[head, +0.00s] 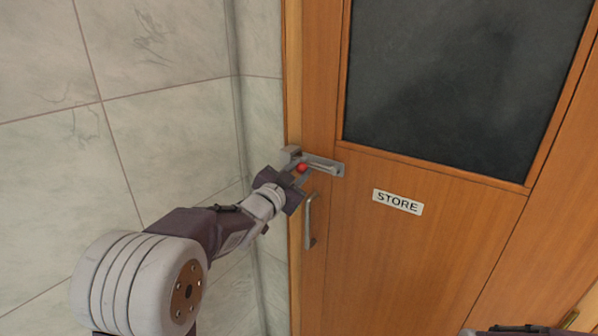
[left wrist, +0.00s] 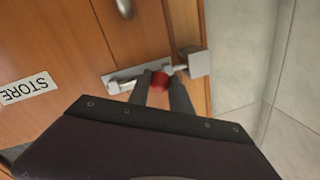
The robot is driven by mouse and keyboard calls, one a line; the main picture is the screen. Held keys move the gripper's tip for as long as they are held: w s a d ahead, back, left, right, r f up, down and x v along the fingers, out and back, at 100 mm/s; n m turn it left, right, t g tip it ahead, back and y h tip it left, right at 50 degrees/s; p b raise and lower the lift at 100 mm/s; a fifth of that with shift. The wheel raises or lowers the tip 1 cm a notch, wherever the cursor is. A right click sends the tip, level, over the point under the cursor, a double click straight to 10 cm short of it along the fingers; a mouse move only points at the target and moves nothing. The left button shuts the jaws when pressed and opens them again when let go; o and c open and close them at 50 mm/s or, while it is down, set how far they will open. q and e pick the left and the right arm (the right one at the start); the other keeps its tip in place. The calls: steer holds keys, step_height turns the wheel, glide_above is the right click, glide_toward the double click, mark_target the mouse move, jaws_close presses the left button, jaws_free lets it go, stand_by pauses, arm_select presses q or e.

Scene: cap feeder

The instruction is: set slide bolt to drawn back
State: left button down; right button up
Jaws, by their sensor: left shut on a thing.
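The slide bolt (head: 325,165) is a grey metal bar and plate on the wooden door's left edge, with a red knob (head: 302,168). Its keeper (head: 290,154) is a grey block on the frame side. In the left wrist view the keeper (left wrist: 195,64) is right of the bolt plate (left wrist: 122,82), and the bar seems to reach it from the knob (left wrist: 160,80). My left gripper (head: 297,178) is shut on the red knob, one finger on each side in the left wrist view. Its fingers hide part of the bolt.
The door (head: 430,260) looks closed, with a dark window panel (head: 460,80) and a STORE sign (head: 398,202). A vertical pull handle (head: 309,222) sits just below the bolt, close to my left gripper. A tiled wall (head: 160,130) stands to the left.

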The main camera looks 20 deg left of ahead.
mark_target(320, 167)
arm_select(q)
steer(key=shift+d, duration=0.15)
steer(key=d+b, duration=0.1)
steer(key=s+d+b, duration=0.1)
steer(key=d+b, duration=0.1)
steer(key=shift+s, duration=0.1)
steer(key=c, duration=1.5)
jaws_free()
steer(key=o, duration=0.3)
steer(key=shift+s+d, duration=0.1)
steer(key=shift+d, duration=0.05)
steer(key=shift+o, duration=0.2)
steer(key=shift+d, duration=0.1)
